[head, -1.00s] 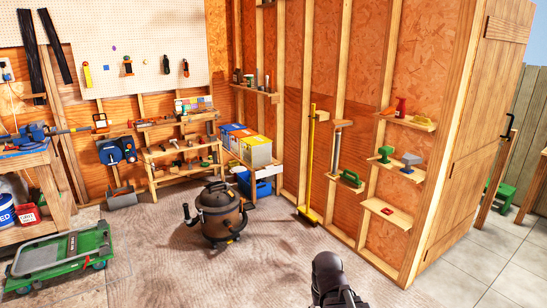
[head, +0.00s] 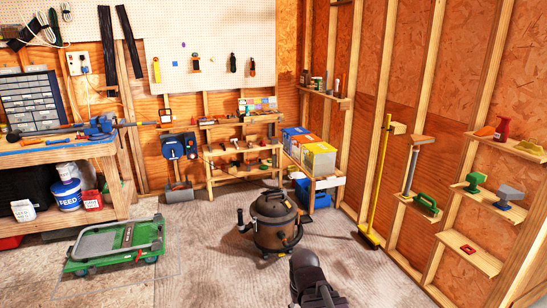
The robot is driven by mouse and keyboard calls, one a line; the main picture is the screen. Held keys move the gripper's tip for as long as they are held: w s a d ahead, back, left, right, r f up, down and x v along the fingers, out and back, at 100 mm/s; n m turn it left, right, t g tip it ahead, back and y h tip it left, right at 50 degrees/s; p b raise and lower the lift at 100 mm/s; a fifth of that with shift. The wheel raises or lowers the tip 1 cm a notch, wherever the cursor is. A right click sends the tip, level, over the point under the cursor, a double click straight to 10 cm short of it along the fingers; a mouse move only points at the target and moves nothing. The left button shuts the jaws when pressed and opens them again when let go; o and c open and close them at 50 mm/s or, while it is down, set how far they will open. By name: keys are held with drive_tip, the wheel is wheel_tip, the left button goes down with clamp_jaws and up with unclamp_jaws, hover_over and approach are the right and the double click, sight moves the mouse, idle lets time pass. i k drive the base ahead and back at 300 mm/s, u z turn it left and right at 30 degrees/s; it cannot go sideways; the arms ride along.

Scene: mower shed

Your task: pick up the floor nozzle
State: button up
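I cannot pick out the floor nozzle for certain in the head view. A small blue-grey flared piece (head: 509,196) stands on a right wall shelf, but I cannot tell what it is. A brown and black shop vacuum (head: 273,222) stands on the floor in the middle, with a dark hose at its side. The dark end of my arm with my gripper (head: 318,290) shows at the bottom edge, in front of the vacuum and apart from the shelves. Its fingers are not clear.
A green flat cart (head: 115,246) stands on the floor at left, before a workbench (head: 60,150). A yellow-handled broom (head: 378,185) leans on the right wall. Small shelves (head: 468,258) jut from that wall. A low rack (head: 240,160) stands at the back. Floor right of the vacuum is clear.

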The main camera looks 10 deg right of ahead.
sight(416, 139)
drive_tip(key=u, duration=0.2)
drive_tip(key=i, duration=2.3)
drive_tip(key=z, duration=0.8)
drive_tip(key=i, duration=0.65)
drive_tip(key=z, duration=1)
drive_tip(key=i, duration=0.75)
drive_tip(key=z, duration=0.4)
